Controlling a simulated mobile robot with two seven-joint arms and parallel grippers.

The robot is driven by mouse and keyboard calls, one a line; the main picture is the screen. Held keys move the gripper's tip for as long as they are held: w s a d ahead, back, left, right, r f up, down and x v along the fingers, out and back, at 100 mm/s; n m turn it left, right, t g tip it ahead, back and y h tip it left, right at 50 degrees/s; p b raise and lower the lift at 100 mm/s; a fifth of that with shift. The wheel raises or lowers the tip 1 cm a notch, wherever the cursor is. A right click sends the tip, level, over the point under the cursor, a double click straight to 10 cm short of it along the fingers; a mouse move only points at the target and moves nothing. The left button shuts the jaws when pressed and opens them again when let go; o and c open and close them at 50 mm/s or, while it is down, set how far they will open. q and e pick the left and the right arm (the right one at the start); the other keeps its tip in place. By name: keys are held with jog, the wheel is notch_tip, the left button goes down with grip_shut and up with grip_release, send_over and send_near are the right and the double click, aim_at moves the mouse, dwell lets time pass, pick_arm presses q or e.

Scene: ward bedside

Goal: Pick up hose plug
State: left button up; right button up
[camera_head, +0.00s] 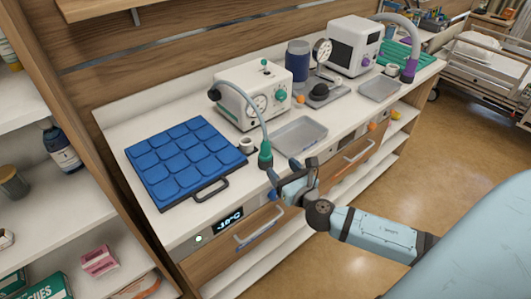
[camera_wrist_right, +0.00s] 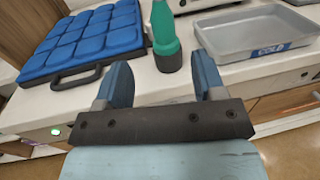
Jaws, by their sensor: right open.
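A green hose plug (camera_head: 265,154) with a dark lower end stands upright at the counter's front edge, on a grey hose from a white device. In the right wrist view, the green plug (camera_wrist_right: 165,38) is beyond the fingertips and roughly centred between them. My right gripper (camera_head: 284,172) is open and empty, just in front of the plug; its two blue fingers (camera_wrist_right: 162,75) point toward it. A second plug, purple (camera_head: 409,69), hangs on a hose at the far device. My left gripper is not in view.
A blue padded mat (camera_head: 180,160) with a dark handle lies left of the plug. A grey tray (camera_head: 300,136) labelled COLD in the wrist view (camera_wrist_right: 255,40) is close on the right. The white device (camera_head: 252,95) stands behind. Drawer handles line the counter front.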

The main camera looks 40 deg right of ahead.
aim_at(268, 150)
jog(key=w, duration=0.4)
jog(key=shift+w+d, duration=0.25)
jog(key=shift+w, duration=0.05)
jog(key=shift+w+p, duration=0.3)
jog(key=shift+w, duration=0.1)
jog(key=w, duration=0.5)
jog(key=shift+d+p, duration=0.35)
jog(key=shift+p, duration=0.05)
jog(key=shift+s+r, duration=0.1)
jog(key=shift+c, duration=0.8)
jog(key=c, duration=0.8)
jog(key=shift+c, duration=0.2)
notch_tip(268, 150, up, 20)
jog(key=p, duration=0.3)
